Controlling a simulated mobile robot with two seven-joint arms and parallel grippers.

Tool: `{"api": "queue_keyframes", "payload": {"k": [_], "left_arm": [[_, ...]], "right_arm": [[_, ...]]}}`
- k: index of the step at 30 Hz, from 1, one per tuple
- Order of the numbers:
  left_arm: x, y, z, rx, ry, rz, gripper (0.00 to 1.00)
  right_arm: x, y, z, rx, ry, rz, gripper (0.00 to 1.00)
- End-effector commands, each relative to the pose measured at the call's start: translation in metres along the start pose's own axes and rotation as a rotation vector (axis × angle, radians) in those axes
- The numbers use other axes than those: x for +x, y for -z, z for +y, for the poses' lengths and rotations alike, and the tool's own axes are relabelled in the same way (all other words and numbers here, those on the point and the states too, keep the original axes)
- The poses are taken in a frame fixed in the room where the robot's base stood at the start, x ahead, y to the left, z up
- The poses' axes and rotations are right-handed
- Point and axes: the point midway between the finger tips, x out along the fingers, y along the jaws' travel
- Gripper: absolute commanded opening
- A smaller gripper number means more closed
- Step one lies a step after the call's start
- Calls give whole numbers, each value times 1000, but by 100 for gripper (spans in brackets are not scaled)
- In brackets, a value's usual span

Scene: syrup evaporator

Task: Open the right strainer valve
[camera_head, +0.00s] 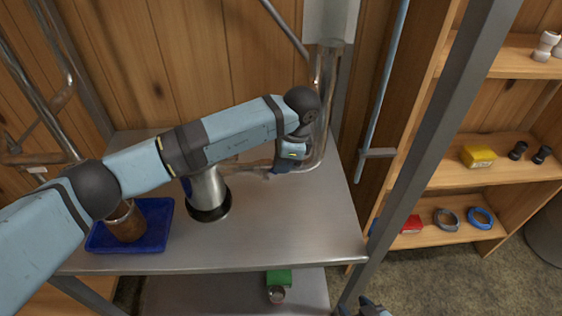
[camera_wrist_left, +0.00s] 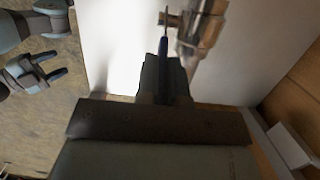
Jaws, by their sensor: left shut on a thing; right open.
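The strainer valve shows as a metal pipe fitting (camera_wrist_left: 203,30) with a thin blue handle (camera_wrist_left: 163,55) in the left wrist view. My left gripper (camera_wrist_left: 162,72) is shut on this blue handle, which stands between its fingers. In the head view my left gripper (camera_head: 284,166) reaches down from the arm's end beside the bent metal pipe (camera_head: 322,130), over the back of the steel table. The arm and gripper hide most of the valve there. My right gripper (camera_wrist_left: 38,70) is open and empty, low and apart from the valve; only its tip shows at the head view's bottom edge.
The steel table (camera_head: 285,225) holds a dark-based metal cylinder (camera_head: 208,192) and a blue tray (camera_head: 158,225) with a brown jar (camera_head: 126,222). A grey post (camera_head: 425,140) stands at the right, before wooden shelves (camera_head: 480,175). A green item (camera_head: 279,277) is on the lower shelf.

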Motion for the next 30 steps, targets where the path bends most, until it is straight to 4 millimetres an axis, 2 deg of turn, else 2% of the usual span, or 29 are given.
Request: {"api": "queue_keyframes", "payload": {"k": [8,9,11,12,23,26,30], "left_arm": [[-1,0,0,0,1,1,0],[-1,0,0,0,1,1,18],[-1,0,0,0,1,2,31],[-1,0,0,0,1,1,34],[-6,-1,-1,0,2,2,34],[-20,-4,-1,-1,4,2,34],[-49,-11,-1,0,5,3,34]], "right_arm": [[0,0,0,0,1,0,49],[0,0,0,0,1,0,49],[0,0,0,0,1,0,49],[0,0,0,0,1,0,49],[1,-1,0,0,1,0,49],[2,-3,0,0,1,0,49],[4,-7,0,0,1,-1,49]]}}
